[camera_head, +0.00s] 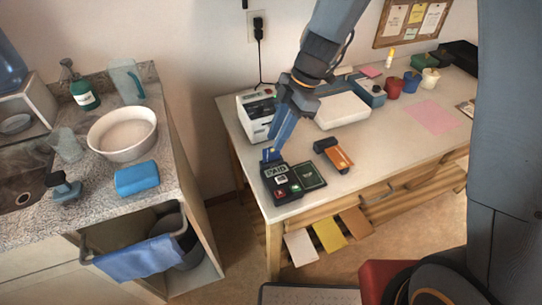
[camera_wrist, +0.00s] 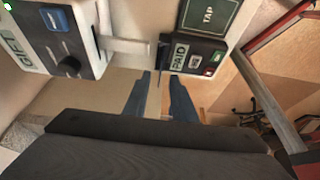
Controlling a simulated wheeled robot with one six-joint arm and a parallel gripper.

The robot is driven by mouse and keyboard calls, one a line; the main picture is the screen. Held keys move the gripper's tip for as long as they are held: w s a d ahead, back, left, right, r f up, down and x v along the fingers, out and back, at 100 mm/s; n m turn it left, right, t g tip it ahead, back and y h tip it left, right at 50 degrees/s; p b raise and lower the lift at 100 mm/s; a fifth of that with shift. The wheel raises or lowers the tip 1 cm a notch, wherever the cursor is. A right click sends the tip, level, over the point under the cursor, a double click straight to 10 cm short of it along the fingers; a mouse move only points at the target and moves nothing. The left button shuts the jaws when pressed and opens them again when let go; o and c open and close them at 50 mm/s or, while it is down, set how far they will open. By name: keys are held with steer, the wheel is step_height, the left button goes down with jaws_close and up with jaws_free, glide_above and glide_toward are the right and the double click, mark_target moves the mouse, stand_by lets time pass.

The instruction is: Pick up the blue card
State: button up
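The blue card (camera_head: 271,155) shows as a small blue patch with a yellowish mark at the back left edge of the dark payment terminal (camera_head: 281,187), which reads PAID. My gripper (camera_head: 277,143) is directly above the card, pointing down. In the wrist view, the card (camera_wrist: 161,54) appears as a thin dark edge beside the terminal (camera_wrist: 197,56). My gripper's blue fingers (camera_wrist: 158,77) are apart there, with a gap between them. The card's edge lies in line with that gap, near the fingertips. I cannot tell whether either finger touches it.
A white machine (camera_head: 254,117) stands close behind and left of the gripper. A black pad (camera_head: 308,176) marked TAP joins the terminal's right side. An orange-brown device (camera_head: 334,155) lies to the right. The table's front left edge is close to the terminal.

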mark_target(271, 151)
steer(key=shift+d+p+x, duration=0.15)
steer(key=shift+p+x, duration=0.45)
steer(key=shift+x, duration=0.9)
steer(key=shift+d+p+x, duration=0.1)
steer(key=shift+p+x, duration=0.45)
steer(key=shift+x, duration=0.9)
steer(key=shift+w+f, duration=0.1)
jaws_close()
